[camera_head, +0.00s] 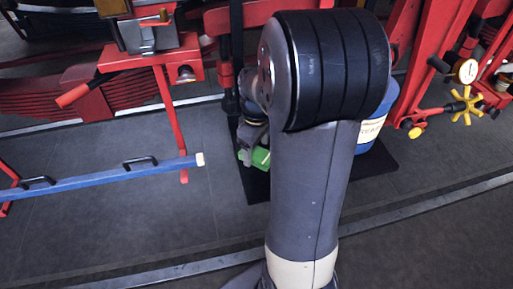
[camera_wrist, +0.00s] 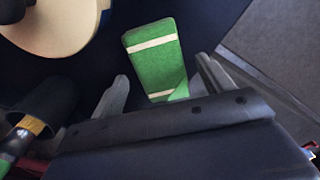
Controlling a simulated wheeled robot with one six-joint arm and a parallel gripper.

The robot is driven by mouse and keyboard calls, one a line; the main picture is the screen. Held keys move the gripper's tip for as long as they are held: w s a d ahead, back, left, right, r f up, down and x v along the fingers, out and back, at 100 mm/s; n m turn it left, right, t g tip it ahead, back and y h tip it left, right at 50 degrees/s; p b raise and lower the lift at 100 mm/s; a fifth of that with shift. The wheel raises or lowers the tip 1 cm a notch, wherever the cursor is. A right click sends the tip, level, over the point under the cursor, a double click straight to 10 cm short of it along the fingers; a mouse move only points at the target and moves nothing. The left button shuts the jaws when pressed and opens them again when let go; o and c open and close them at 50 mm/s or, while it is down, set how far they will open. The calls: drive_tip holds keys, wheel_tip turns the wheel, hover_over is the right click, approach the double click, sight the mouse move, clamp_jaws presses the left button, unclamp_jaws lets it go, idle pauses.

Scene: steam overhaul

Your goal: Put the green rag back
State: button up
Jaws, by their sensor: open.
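The green rag (camera_wrist: 154,50) shows in the wrist view as a flat folded piece with two white stripes, on a dark surface. My gripper (camera_wrist: 163,70) is open, with one pale finger to the left of the rag's near end and one to the right. I cannot tell how far the fingers are above the rag. In the head view, a bit of the green rag (camera_head: 261,158) shows beside my gripper (camera_head: 247,154), low over a black mat. My arm hides much of that spot.
A blue container (camera_head: 371,136) stands right of my arm, partly hidden. A blue bar with black handles (camera_head: 105,177) lies to the left. Red frames (camera_head: 160,55) stand behind. A round cream-coloured thing (camera_wrist: 55,22) is close by in the wrist view. The front floor is clear.

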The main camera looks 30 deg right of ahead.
sight(256, 152)
wheel_tip(256, 152, up, 11)
drive_tip(key=shift+r, duration=0.2)
